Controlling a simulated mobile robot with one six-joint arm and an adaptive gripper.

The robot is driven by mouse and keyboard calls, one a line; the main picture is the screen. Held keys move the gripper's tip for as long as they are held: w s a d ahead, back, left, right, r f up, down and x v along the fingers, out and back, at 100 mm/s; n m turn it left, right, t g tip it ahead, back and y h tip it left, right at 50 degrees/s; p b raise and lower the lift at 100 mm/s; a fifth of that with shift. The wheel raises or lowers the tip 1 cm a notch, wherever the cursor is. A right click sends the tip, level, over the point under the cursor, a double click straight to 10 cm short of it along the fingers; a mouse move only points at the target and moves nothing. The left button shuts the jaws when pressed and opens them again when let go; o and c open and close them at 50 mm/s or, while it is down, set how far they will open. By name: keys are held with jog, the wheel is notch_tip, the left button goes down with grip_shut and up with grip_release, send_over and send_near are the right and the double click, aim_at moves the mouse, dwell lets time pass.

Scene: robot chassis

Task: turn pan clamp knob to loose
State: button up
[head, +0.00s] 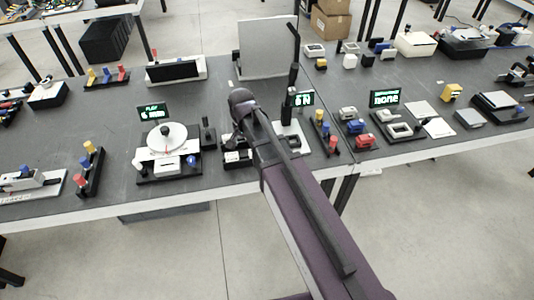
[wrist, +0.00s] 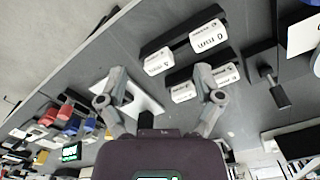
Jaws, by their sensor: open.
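I cannot surely pick out the pan clamp knob in either view. A dark upright post with a block-like head (head: 207,132) stands just left of my arm, and a similar dark piece (wrist: 279,94) shows at the right of the wrist view. My gripper (wrist: 160,82) is open and empty in the wrist view, its two grey fingers spread above the bench.
A station with a round white disc (head: 166,137) and a display reading 6 mm (head: 153,111) stands left of my arm. A tall dark column (head: 294,78) and a 0 N display (head: 304,99) stand close on the right. The bench (head: 110,150) is crowded with fixtures.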

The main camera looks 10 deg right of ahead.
jog(key=s+d+n, duration=0.2)
jog(key=s+d, duration=0.2)
jog(key=d, duration=0.3)
jog(key=shift+f+b, duration=0.4)
jog(key=shift+f, duration=0.05)
jog(key=s+d+n, duration=0.3)
jog(key=s+d, duration=0.3)
jog(key=d, duration=0.1)
jog(key=shift+s+d, duration=0.15)
